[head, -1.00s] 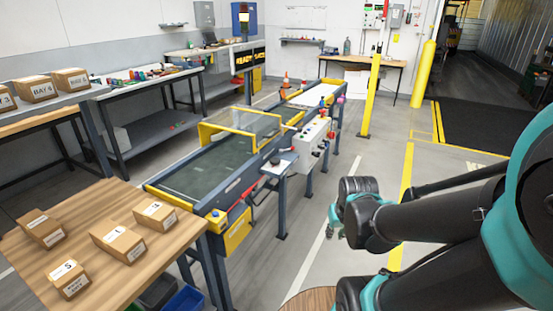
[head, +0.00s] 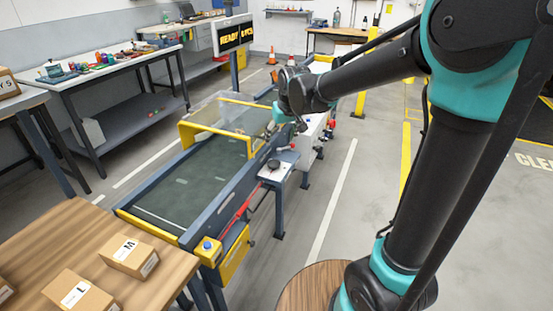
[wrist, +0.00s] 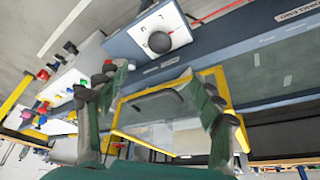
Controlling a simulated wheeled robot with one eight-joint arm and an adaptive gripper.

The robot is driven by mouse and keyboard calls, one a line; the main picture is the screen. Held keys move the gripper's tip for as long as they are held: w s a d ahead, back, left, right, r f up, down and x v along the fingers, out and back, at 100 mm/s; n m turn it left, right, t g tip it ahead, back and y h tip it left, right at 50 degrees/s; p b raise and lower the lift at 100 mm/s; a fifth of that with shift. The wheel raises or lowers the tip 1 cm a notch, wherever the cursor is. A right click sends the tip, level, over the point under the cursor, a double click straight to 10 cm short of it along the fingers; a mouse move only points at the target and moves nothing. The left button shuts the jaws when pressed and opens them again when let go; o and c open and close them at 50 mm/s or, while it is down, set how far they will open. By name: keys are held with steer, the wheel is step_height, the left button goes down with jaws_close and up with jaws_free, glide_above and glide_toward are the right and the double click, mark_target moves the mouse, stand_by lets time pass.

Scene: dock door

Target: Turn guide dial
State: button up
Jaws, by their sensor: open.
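The guide dial is a dark round knob (head: 274,164) on a small white plate (head: 285,172) at the right side of the conveyor. In the wrist view the knob (wrist: 159,42) sits near the top, with marks on the white plate around it. My gripper (wrist: 158,98) is open and empty, its two fingers spread wide. In the head view my gripper (head: 284,128) hangs above and beyond the dial, near the clear yellow-framed guard. The fingers are apart from the knob. The fingertips are small and partly hidden in the head view.
The yellow-framed guard (head: 222,122) spans the conveyor belt (head: 190,185) close to my gripper. A white box with coloured buttons (wrist: 68,78) stands beside the dial plate. A wooden table with cartons (head: 130,255) is at the lower left. Floor to the conveyor's right is clear.

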mark_target(274, 163)
steer(key=x, duration=1.5)
steer(key=shift+f, duration=0.4)
steer(key=c, duration=1.2)
